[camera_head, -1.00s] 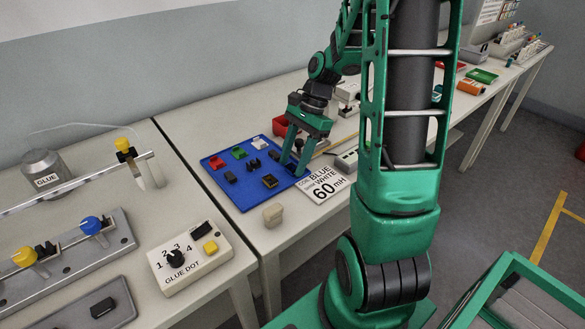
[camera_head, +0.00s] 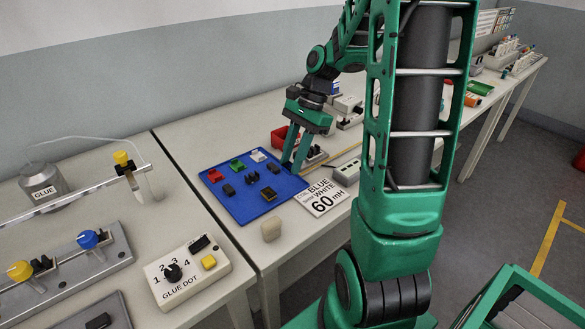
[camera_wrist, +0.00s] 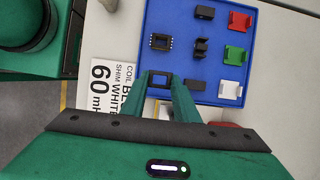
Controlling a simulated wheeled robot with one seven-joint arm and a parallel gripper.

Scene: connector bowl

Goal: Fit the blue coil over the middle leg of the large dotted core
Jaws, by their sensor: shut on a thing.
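The blue coil (camera_wrist: 160,80) shows between my fingertips in the wrist view as a dark frame with a blue opening. My gripper (camera_wrist: 164,84) is shut on it; the fingers hide its sides. In the head view my gripper (camera_head: 291,167) is over the right edge of the blue mat (camera_head: 240,206), and the coil is hard to make out. Dark cores lie in a row on the mat: a middle one with legs (camera_wrist: 201,47), one at its end (camera_wrist: 204,12), and one nearest my gripper (camera_wrist: 198,84). I cannot make out a dot on any core.
Red (camera_wrist: 240,21), green (camera_wrist: 234,53) and white (camera_wrist: 230,90) pieces and a black bobbin (camera_wrist: 161,42) lie on the mat. A card reading 60 mH (camera_head: 323,197) lies beside it.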

